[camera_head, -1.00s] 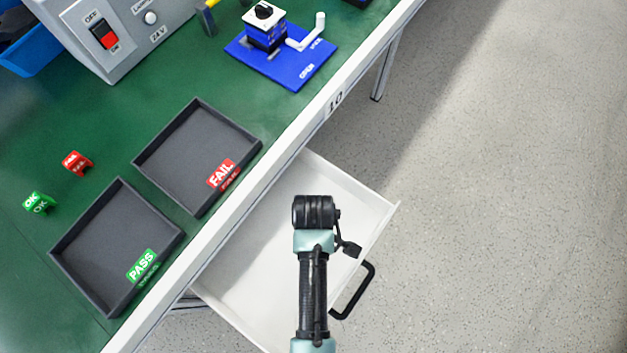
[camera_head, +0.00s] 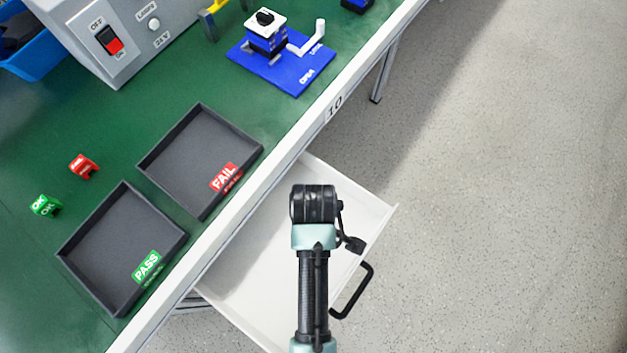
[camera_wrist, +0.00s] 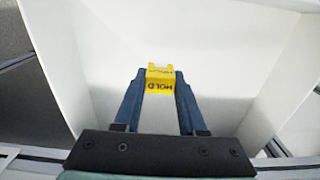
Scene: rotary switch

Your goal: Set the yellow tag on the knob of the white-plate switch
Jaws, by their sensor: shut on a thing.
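The yellow tag (camera_wrist: 160,80), marked HOLD, is between the two blue fingertips of my gripper (camera_wrist: 159,84) in the wrist view. My gripper is shut on it, over the inside of the open white drawer. In the head view my arm covers the fingers and the tag.
The open drawer (camera_head: 355,205) sticks out from the bench. A PASS tray (camera_head: 105,235), a FAIL tray (camera_head: 195,160), a red tag (camera_head: 84,166) and a green tag (camera_head: 45,206) lie on the green bench. A grey power box (camera_head: 120,40) stands at the back left.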

